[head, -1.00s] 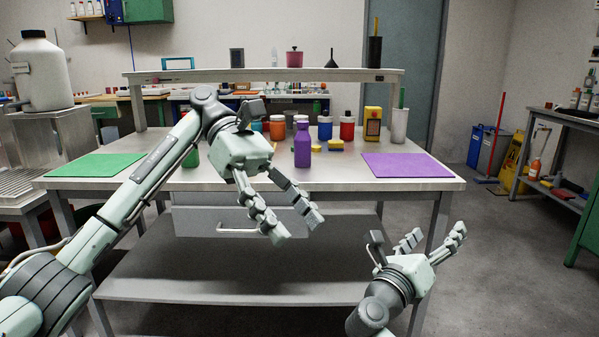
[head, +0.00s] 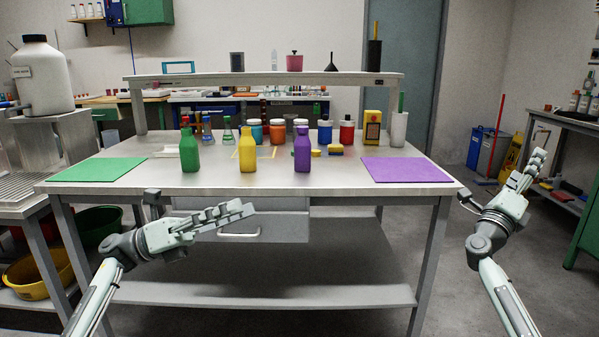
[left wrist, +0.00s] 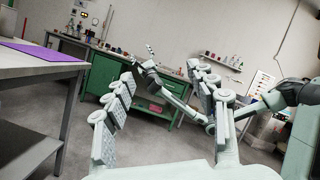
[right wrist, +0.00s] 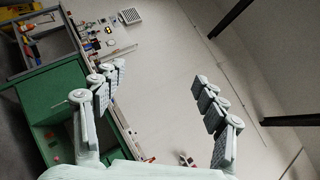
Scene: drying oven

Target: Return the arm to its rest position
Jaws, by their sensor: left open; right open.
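My left gripper (head: 236,214) is in front of the table's near edge, below the tabletop, pointing right. Its fingers (left wrist: 165,105) are apart and empty in the left wrist view. My right gripper (head: 533,172) is off the table's right side, pointing up and away. Its fingers (right wrist: 160,95) are apart with nothing between them in the right wrist view. A green bottle (head: 189,152), a yellow bottle (head: 247,152) and a purple bottle (head: 302,150) stand upright in a row on the table (head: 330,178), clear of both grippers.
A green mat (head: 98,170) lies on the table's left and a purple mat (head: 405,170) on its right. Behind the bottles stand several jars, flasks and a yellow box (head: 372,126). A drawer handle (head: 239,234) sits near my left gripper. A side bench (head: 560,118) stands at right.

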